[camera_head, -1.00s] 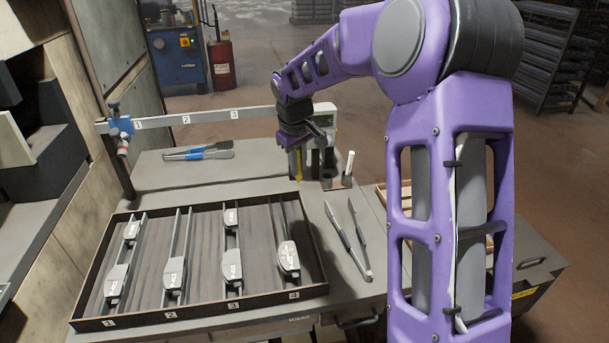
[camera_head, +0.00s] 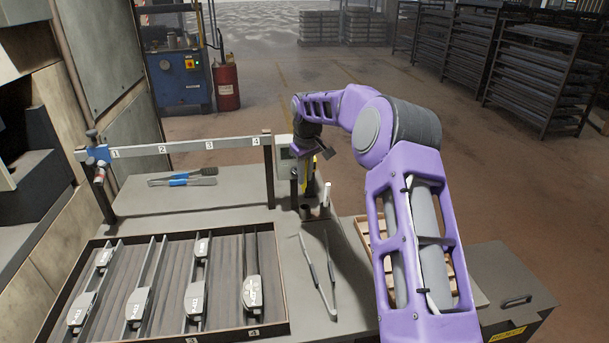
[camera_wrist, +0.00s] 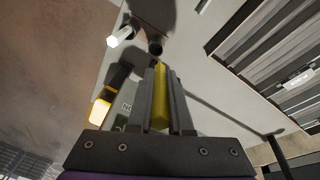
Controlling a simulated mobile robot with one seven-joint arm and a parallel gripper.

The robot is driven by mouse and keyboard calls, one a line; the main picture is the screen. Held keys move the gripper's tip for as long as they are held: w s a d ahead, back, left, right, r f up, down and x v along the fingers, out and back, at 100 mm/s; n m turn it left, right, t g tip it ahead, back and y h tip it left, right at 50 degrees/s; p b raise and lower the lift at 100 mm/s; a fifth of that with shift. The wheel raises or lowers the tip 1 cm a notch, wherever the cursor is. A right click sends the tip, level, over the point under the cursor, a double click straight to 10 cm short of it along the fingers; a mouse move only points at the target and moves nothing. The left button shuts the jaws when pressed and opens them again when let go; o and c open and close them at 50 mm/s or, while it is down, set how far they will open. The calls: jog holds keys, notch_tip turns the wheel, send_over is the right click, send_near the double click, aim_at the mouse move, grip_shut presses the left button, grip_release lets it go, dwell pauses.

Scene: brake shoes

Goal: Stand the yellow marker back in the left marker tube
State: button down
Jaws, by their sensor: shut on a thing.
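The yellow marker (camera_wrist: 160,98) is held between the fingers of my gripper (camera_wrist: 160,72). In the head view only a small bit of yellow (camera_head: 315,161) shows below the hand. A dark, open marker tube (camera_wrist: 155,47) lies just beyond the marker's far end in the wrist view. It is the left tube (camera_head: 305,211) in the head view and looks empty. Beside it a white marker (camera_head: 326,194) stands upright; it also shows in the wrist view (camera_wrist: 120,37). The marker appears above and behind the tubes, apart from them. The exact gap cannot be told.
A dark upright post (camera_head: 294,187) stands close by the tubes. A black-and-yellow object (camera_wrist: 108,95) is beside the gripper in the wrist view. Long-handled tongs (camera_head: 318,272) lie in front. A tray of brake shoes (camera_head: 283,290) is at left. A numbered rail (camera_head: 190,147) spans the back.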

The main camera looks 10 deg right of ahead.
jog(key=shift+w+d+b+x, duration=0.1)
jog(key=shift+d+b+x, duration=0.1)
jog(key=shift+x, duration=1.4)
jog(key=shift+w+d+b+x, duration=0.1)
jog(key=shift+b+x, duration=0.05)
jog(key=shift+x, duration=1.45)
jog(key=shift+d+b+x, duration=0.1)
jog(key=shift+b+x, duration=0.1)
jog(key=shift+x, duration=1.4)
jog(key=c, duration=0.8)
grip_release()
jog(key=shift+o, duration=0.2)
jog(key=v, duration=1.7)
jog(key=shift+r, duration=0.25)
